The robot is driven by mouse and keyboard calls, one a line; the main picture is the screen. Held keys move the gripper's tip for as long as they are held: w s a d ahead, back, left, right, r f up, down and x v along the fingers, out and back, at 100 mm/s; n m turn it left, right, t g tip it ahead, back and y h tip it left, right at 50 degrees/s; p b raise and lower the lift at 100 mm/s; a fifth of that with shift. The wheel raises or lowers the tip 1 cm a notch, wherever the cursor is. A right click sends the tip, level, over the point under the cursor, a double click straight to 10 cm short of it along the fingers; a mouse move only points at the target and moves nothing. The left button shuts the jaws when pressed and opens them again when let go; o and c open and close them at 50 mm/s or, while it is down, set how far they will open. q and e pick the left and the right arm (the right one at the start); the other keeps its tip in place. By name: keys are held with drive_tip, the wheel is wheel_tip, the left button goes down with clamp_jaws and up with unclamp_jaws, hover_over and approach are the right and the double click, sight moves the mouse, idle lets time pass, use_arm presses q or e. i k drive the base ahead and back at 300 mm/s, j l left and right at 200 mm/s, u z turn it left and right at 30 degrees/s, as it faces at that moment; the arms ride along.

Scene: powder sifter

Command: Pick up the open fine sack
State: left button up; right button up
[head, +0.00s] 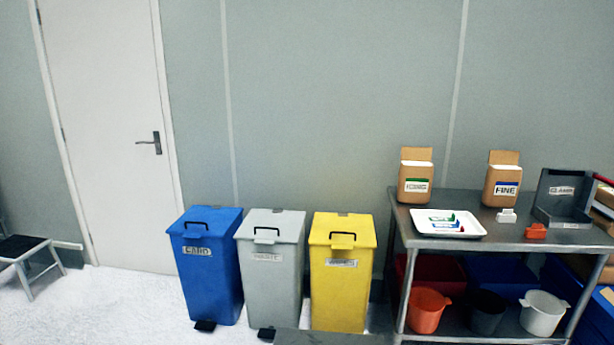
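The fine sack (501,183) is a brown paper sack with a blue and white label reading FINE. It stands upright and open-topped at the back of the metal table (455,257), with its back flap raised and white powder showing at the mouth. A similar brown sack (414,180) with a green label stands to its left; its lettering is too blurred to read surely. Neither of my grippers is in view.
A white tray (475,233) with small green and blue items lies at the table's front left. White and orange (536,231) clips and a grey holder (563,205) are near the sack. Buckets fill the shelf below. Blue, grey and yellow (341,285) bins stand left of the table.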

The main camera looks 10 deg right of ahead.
sight(501, 183)
drive_tip(key=z, duration=1.4)
drive_tip(key=i+l+z, duration=0.1)
drive_tip(key=i+l, duration=0.5)
drive_tip(key=l, duration=0.15)
drive_tip(key=i+l+z, duration=0.1)
drive_tip(key=i+l, duration=0.5)
drive_tip(key=l, duration=0.15)
